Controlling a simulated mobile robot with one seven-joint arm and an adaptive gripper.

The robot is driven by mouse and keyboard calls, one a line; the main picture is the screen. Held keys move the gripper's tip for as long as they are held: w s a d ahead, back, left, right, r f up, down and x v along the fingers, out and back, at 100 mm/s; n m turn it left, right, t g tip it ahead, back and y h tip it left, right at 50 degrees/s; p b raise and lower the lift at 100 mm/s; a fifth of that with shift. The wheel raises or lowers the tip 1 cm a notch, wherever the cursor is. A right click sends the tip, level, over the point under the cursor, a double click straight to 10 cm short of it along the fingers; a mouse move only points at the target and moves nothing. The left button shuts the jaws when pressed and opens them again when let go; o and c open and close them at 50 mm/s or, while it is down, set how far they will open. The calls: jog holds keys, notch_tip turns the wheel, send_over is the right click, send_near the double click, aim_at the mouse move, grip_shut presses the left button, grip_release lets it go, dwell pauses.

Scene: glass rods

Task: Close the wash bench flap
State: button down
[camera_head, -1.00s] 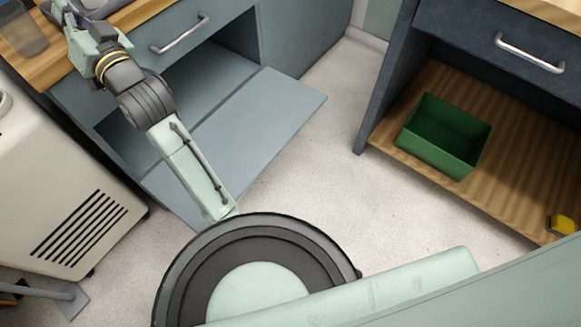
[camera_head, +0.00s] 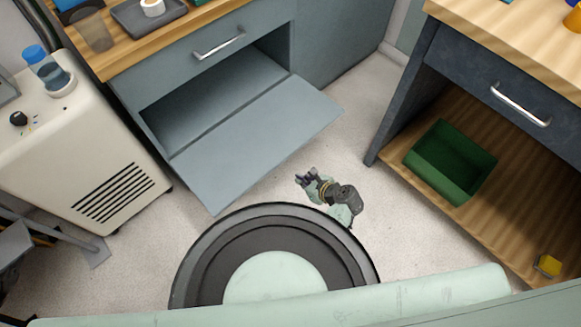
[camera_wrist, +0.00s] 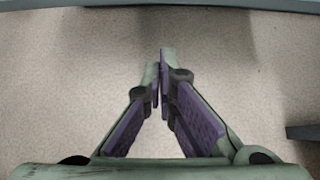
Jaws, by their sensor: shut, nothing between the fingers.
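The wash bench flap (camera_head: 258,142) is a grey-blue panel hanging open below the drawer of the grey-blue bench (camera_head: 268,22). It lies folded down and outward, with the dark compartment (camera_head: 215,98) behind it exposed. My gripper (camera_head: 299,180) is low over the floor, just to the right of the flap's front edge, and apart from it. In the wrist view my gripper (camera_wrist: 163,85) has its fingertips together with nothing between them. A grey-blue edge (camera_wrist: 165,4) crosses the top of the wrist view; I cannot tell for certain what it belongs to.
A dark bench with a green bin (camera_head: 450,162) and a yellow object (camera_head: 547,265) on its low shelf stands at right. A cream machine (camera_head: 85,150) stands left of the flap. Pale floor (camera_head: 350,125) is clear between the benches.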

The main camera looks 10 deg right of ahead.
jog(key=w+a+f+p, duration=0.1)
jog(key=w+a+f, duration=0.1)
jog(key=w+a, duration=0.2)
jog(key=shift+w+a+f, duration=0.2)
jog(key=shift+w, duration=0.9)
jog(key=shift+r, duration=0.15)
